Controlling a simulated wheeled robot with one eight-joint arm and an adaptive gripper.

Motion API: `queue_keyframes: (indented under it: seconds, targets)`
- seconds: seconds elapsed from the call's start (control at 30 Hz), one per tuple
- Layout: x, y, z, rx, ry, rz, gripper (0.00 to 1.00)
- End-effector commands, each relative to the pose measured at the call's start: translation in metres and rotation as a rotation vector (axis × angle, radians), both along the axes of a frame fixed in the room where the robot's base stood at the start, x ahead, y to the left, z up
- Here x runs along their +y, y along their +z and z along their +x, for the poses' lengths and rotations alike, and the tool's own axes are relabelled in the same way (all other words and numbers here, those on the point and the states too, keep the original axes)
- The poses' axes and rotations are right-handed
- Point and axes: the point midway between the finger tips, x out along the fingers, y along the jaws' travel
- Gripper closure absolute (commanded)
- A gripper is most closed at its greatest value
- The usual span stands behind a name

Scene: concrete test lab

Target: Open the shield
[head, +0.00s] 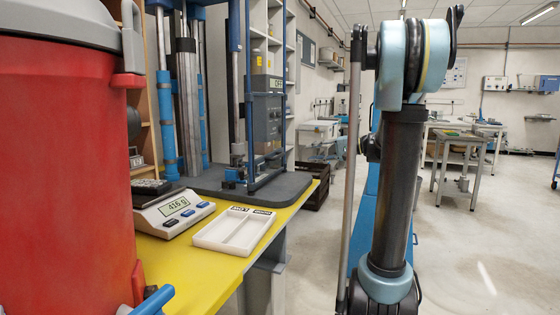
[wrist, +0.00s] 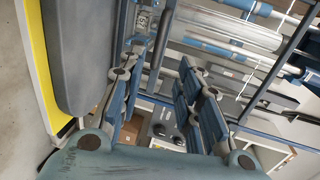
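The shield appears to be the blue-framed guard (head: 248,95) at the front of the testing machine, on the dark base plate at the back of the yellow bench. Its panel looks see-through. In the wrist view, a blue frame bar (wrist: 163,45) runs up from between the finger pads. I cannot tell whether it lies between the fingers in depth or behind them. My gripper (wrist: 163,65) is open, its two jointed blue-grey fingers well apart, with no clear contact on the bar. In the head view my arm stands at the right; I cannot make out the gripper there.
A big red container (head: 65,170) with a grey lid blocks the left foreground. A scale (head: 172,208) and a white tray (head: 222,232) sit on the yellow bench (head: 215,268). A dark crate (head: 315,184) stands behind the bench. Open floor (head: 480,245) lies at right.

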Motion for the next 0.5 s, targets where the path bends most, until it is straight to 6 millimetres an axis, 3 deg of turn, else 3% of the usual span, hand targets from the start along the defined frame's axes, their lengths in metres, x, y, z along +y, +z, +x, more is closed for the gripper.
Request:
queue_keyframes:
  seconds: [0.17,0.5]
  targets:
    - [0.013,-0.005,0.008,0.001,-0.007,-0.001,0.68]
    - [0.057,-0.015,0.025,0.001,-0.01,-0.003,0.68]
